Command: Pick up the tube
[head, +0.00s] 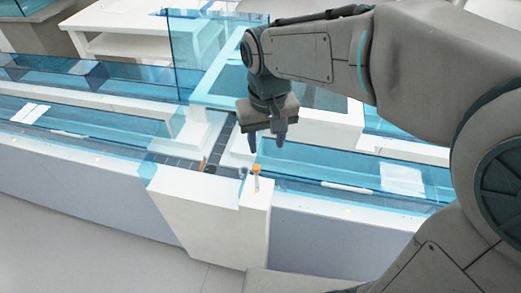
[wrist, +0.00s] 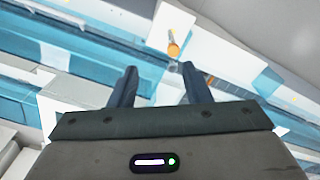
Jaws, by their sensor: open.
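A small tube (head: 257,179) with an orange top stands upright at the front edge of the white block below my gripper. It also shows in the wrist view as a small orange piece (wrist: 173,47) beyond the fingertips. My gripper (head: 266,142) points down, open and empty, above and slightly right of the tube, with a gap between them. In the wrist view its two fingers (wrist: 159,69) are spread apart with nothing between them.
A white block (head: 190,205) juts out at the front of the track. A second small orange item (head: 203,163) stands in the dark channel left of the tube. Blue transparent panels (head: 190,55) rise behind, and a glass-walled track runs to both sides.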

